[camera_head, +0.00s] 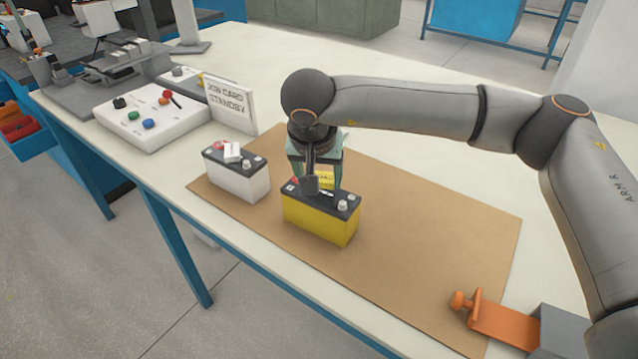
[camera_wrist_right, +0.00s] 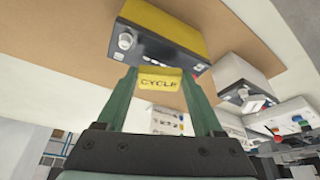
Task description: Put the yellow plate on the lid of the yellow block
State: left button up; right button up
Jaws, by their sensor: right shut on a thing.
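The yellow block (camera_head: 313,220), a battery shape with a dark lid (camera_head: 344,201), stands upright on the brown mat. In the right wrist view the yellow block (camera_wrist_right: 172,22) is at the top, with its dark lid (camera_wrist_right: 150,48) facing the camera. My right gripper (camera_head: 318,182) is over the lid, shut on the yellow plate (camera_head: 326,178). In the right wrist view the yellow plate (camera_wrist_right: 160,80), marked "CYCLE", is between the green fingers. I cannot tell whether the plate touches the lid. My left gripper is not in view.
A white block (camera_head: 235,178) with a white plate on its dark lid stands left of the yellow one. A job card sign (camera_head: 231,103) and a white panel with coloured knobs (camera_head: 150,115) are behind it. An orange clamp (camera_head: 500,324) is at the front right. The mat's right side (camera_head: 430,230) is clear.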

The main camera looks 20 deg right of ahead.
jog(key=shift+f, duration=1.05)
jog(key=shift+f, duration=0.25)
jog(key=o, duration=1.3)
jog(key=shift+r, duration=0.1)
jog(key=shift+s+r, duration=0.1)
jog(key=shift+r, duration=0.3)
jog(key=v, duration=1.1)
jog(key=shift+s+a+r, duration=0.1)
jog(key=shift+r, duration=0.15)
